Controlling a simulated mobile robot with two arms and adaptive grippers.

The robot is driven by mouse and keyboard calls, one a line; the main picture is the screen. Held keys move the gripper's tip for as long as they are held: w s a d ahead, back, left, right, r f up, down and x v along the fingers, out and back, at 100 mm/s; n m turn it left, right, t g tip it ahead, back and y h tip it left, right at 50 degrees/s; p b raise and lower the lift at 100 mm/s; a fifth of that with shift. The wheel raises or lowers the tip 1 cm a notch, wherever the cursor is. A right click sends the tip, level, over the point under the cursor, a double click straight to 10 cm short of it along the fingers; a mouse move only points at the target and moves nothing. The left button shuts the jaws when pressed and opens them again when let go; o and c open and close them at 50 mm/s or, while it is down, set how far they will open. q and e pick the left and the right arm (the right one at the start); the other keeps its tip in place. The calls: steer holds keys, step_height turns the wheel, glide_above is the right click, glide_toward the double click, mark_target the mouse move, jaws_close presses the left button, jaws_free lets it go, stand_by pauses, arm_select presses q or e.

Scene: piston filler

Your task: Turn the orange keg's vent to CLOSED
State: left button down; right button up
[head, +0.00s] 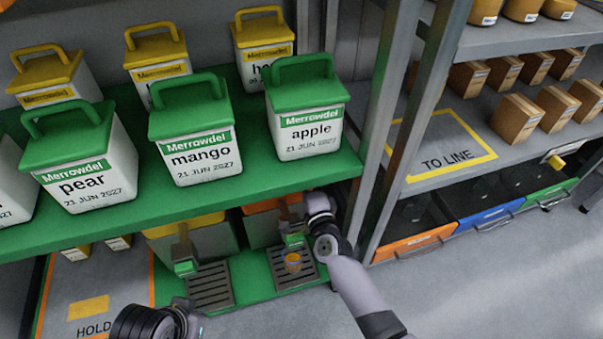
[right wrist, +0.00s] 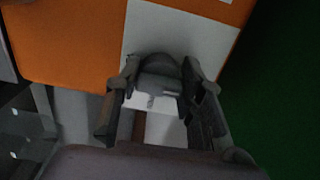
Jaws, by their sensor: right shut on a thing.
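The orange keg (head: 262,205) stands on the lower green shelf, right of a yellow-topped one; my right arm covers its right side. In the right wrist view its orange surface (right wrist: 70,40) fills the upper left, with a pale plate (right wrist: 180,30) on it. The vent, a dark grey rounded knob (right wrist: 160,68), sits at that plate between my right fingers. My right gripper (right wrist: 162,88) is shut on the vent. The vent's setting cannot be read. My left arm shows at the bottom left of the head view; its fingers are not clearly seen.
A green tap (head: 293,240) stands above an orange cup (head: 292,262) on a drip tray (head: 281,280). The upper green shelf (head: 235,190), holding several labelled tubs, lies over the keg. A metal post (head: 372,180) stands right of my right arm.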

steer(key=shift+f, duration=0.1)
steer(key=o, duration=1.2)
steer(key=shift+c, duration=0.2)
steer(key=v, duration=1.2)
